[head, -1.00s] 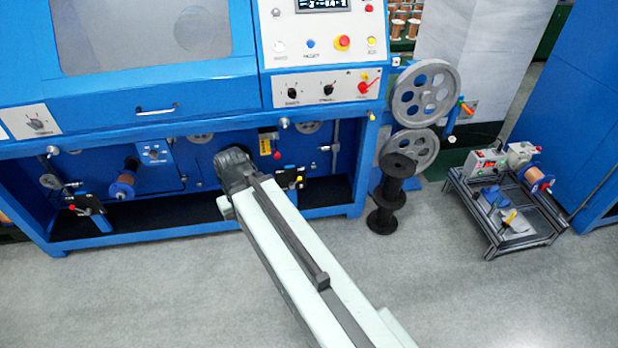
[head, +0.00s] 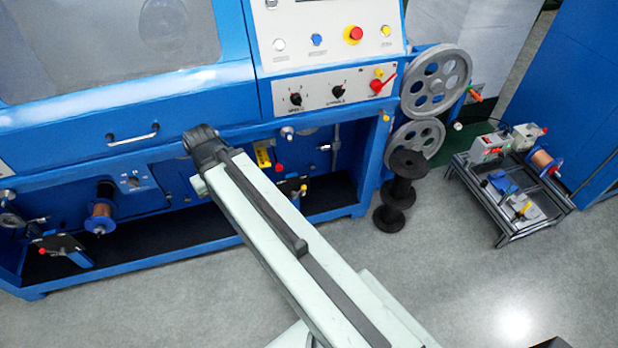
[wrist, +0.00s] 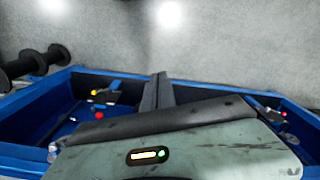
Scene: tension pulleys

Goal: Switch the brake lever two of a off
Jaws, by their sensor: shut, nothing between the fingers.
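Two black brake levers stand low on the blue machine. The left lever (head: 62,250) has a red tip and is in clear view. The right lever (head: 292,186) is partly hidden by my arm. My gripper (head: 203,140) is at the machine's front, above and between the levers, apart from both. In the wrist view its dark fingers (wrist: 157,90) look shut and empty.
A copper spool (head: 101,212) hangs beside the left lever. Black spools (head: 400,178) and grey wheels (head: 436,80) stand at the right. A small bench (head: 500,225) stands farther right. Floor in front is clear.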

